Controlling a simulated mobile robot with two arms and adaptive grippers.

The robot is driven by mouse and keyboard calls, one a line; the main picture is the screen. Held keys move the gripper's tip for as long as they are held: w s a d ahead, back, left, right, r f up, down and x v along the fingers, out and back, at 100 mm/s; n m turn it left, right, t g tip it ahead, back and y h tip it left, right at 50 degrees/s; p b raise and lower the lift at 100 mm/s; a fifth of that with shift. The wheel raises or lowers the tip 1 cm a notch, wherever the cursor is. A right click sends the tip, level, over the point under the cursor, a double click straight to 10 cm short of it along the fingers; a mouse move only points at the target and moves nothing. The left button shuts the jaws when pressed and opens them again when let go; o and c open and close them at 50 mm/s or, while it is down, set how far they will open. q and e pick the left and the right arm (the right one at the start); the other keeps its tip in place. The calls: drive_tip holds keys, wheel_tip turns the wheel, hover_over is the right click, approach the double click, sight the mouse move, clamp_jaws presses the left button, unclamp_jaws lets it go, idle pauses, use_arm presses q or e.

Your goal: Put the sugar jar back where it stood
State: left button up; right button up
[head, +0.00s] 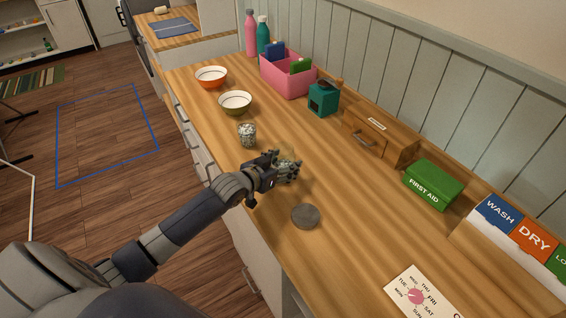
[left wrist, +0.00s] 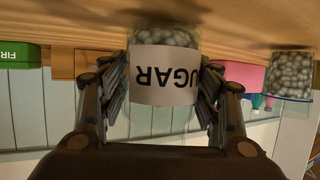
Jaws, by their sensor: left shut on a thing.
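The sugar jar (left wrist: 165,85) is a clear jar with pale lumps inside and a white label lettered SUGAR, which shows upside down in the left wrist view. My left gripper (left wrist: 165,92) is shut on it, one finger on each side. In the head view my left gripper (head: 285,170) is over the wooden counter and hides most of the jar (head: 288,160). The jar's base is close to the counter top; I cannot tell if it touches. My right gripper is not in view.
A similar unlabelled-looking jar (head: 247,135) stands left of the gripper, and a grey round disc (head: 305,216) lies in front on the counter (head: 345,195). Two bowls, a pink bin (head: 289,82), a teal box (head: 323,100), a wooden drawer box and a green first aid box (head: 433,185) stand farther off.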

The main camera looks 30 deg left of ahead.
use_arm(q)
drive_tip(key=shift+f, duration=0.25)
drive_tip(key=shift+f, duration=0.1)
drive_tip(key=o, duration=1.9)
drive_tip(key=shift+c, duration=0.2)
drive_tip(key=b+v, duration=0.1)
drive_tip(key=v, duration=1.1)
